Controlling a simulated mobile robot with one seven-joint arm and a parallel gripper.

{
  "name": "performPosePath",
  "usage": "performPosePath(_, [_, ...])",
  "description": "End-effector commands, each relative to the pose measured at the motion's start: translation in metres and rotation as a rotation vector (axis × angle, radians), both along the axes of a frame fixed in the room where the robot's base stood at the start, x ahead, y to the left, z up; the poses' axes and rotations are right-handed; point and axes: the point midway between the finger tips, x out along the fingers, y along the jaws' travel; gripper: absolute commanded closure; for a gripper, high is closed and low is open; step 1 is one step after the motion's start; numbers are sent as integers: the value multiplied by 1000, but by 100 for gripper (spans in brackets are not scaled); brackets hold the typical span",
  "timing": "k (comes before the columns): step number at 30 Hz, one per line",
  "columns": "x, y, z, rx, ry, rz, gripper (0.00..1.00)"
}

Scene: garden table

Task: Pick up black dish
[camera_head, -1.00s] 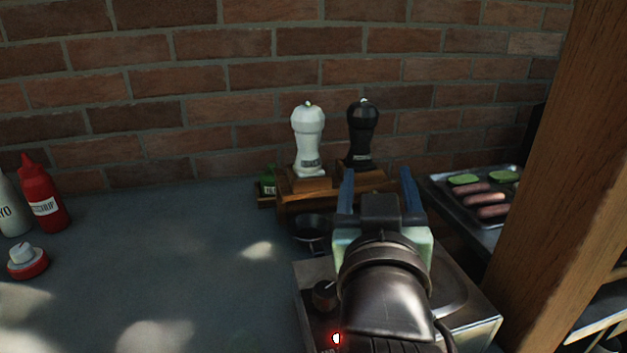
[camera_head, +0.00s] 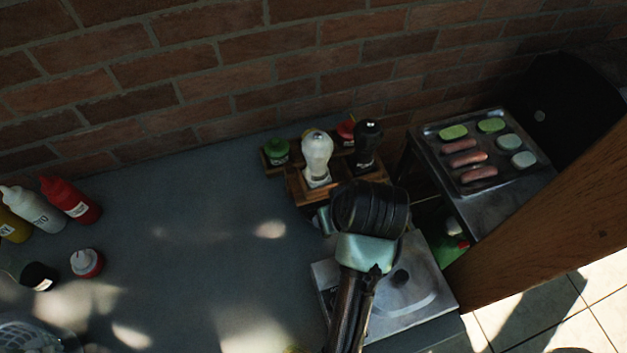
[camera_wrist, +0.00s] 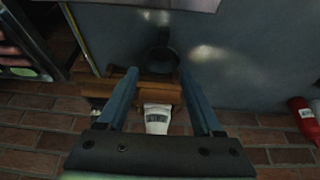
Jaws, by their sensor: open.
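The black dish (camera_wrist: 161,58) is small, round and dark, and sits on the grey counter beside the wooden stand in the wrist view. In the head view my arm hides it. My gripper (camera_wrist: 158,73) has its two blue fingers spread wide, with nothing held between them. In the wrist picture the dish appears between and just beyond the fingertips, apart from both. I cannot tell the exact height of the fingers above it.
The wooden stand (camera_head: 297,186) holds a white grinder (camera_head: 317,156) and a black grinder (camera_head: 367,143) close to the dish. A tray (camera_head: 511,177) of food is at right, by a wooden post (camera_head: 560,222). The middle counter is clear.

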Motion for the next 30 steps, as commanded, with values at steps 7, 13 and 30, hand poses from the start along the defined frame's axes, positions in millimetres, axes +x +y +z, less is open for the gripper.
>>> performPosePath(7, [-4,3,-16,4,47,14,33])
performPosePath(13, [9,9,-50,4,46,14,33])
performPosePath(30, [25,14,-99,3,43,13,33])
